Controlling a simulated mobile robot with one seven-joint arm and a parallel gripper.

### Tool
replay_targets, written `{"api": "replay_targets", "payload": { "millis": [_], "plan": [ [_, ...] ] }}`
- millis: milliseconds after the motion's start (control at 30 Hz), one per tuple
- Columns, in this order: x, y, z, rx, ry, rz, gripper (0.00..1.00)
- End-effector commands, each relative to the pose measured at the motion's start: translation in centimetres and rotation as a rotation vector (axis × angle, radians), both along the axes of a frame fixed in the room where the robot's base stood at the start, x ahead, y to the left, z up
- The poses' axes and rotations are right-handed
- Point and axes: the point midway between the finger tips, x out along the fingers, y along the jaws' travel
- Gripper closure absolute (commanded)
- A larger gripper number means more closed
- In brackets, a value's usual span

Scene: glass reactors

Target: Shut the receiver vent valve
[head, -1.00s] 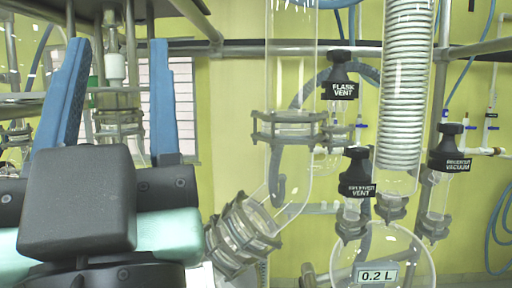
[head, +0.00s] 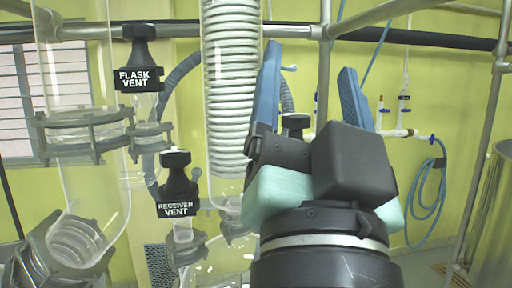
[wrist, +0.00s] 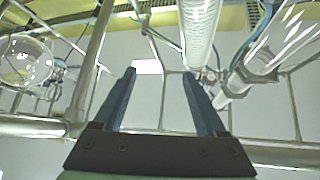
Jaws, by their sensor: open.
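The receiver vent valve (head: 178,190) has a black handle labelled "RECEIVER VENT" and sits on a glass neck left of centre in the head view. My gripper (head: 308,95) is to its right, nearer the camera, with blue fingers pointing up and spread apart. It is open and empty, and does not touch the valve. In the wrist view my gripper (wrist: 158,85) shows both fingers apart with nothing between them. I cannot make out the receiver vent valve in the wrist view.
The flask vent valve (head: 139,62) stands up and left of the receiver vent. A coiled glass condenser (head: 231,90) rises between the valves and my gripper. Another black handle (head: 296,122) is partly hidden behind my gripper. Metal frame poles (head: 324,70) stand behind.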

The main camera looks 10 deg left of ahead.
Motion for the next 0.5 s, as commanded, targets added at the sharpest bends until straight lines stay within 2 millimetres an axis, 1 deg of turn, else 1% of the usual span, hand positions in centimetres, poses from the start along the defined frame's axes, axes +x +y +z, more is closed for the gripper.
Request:
{"api": "replay_targets", "payload": {
  "millis": [33, 67, 167, 200, 267, 300, 367, 400, 467, 500],
  "plan": [
    [1.3, 0.0, 0.2, 0.116, 0.054, 0.099, 0.26],
    [2.1, -0.1, -0.2, 0.2, 0.092, 0.164, 0.26],
    [4.7, -0.1, -1.6, 0.507, 0.23, 0.385, 0.26],
    [5.6, 0.0, -2.3, 0.638, 0.286, 0.469, 0.26],
    [6.9, 0.6, -3.4, 0.835, 0.373, 0.59, 0.26],
    [7.5, 1.0, -4.2, 0.971, 0.429, 0.666, 0.26],
    [8.4, 1.8, -5.4, 1.178, 0.521, 0.773, 0.26],
    [8.8, 2.5, -6.2, 1.318, 0.582, 0.838, 0.26],
    [9.3, 3.7, -7.4, 1.53, 0.678, 0.927, 0.26],
    [9.4, 4.5, -8.1, 1.67, 0.742, 0.977, 0.26]
  ]
}}
